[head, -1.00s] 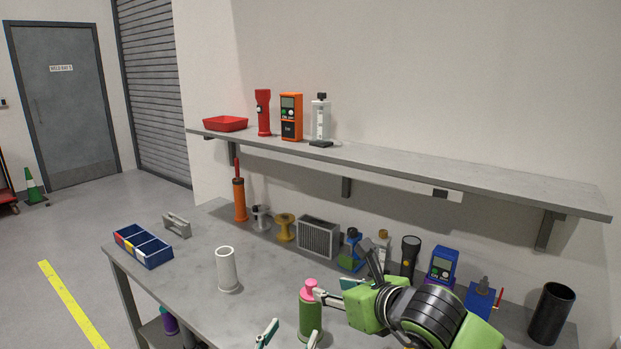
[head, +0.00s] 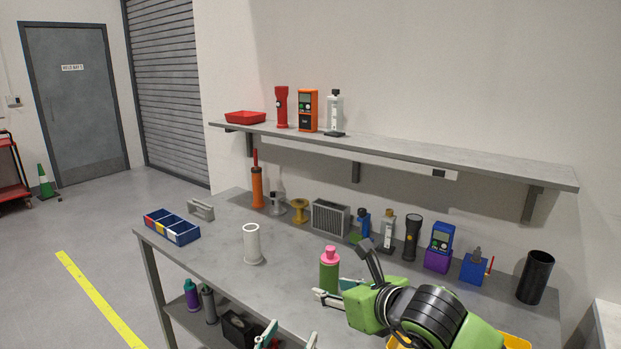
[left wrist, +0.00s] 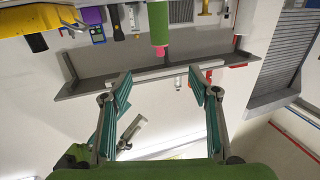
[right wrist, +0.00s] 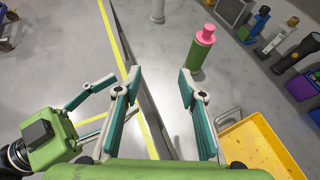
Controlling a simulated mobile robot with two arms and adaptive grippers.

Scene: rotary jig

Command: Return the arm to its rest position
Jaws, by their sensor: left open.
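My right gripper (head: 334,290) is open and empty. In the head view it overlaps the lower part of a green bottle with a pink cap (head: 329,264), which stands upright on the grey bench (head: 215,268). In the right wrist view the bottle (right wrist: 202,48) stands beyond the open fingers (right wrist: 160,76), apart from them. My left gripper (head: 288,338) is at the bottom edge of the head view, in front of the bench. In the left wrist view its fingers (left wrist: 161,74) are spread with nothing between them. That view appears upside down.
A yellow tray (right wrist: 262,146) lies close to my right gripper. A white cylinder (head: 252,245) and a blue divided bin (head: 172,227) stand on the bench's left. Several tools line its back. A wall shelf (head: 400,156) hangs above. Floor to the left is open.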

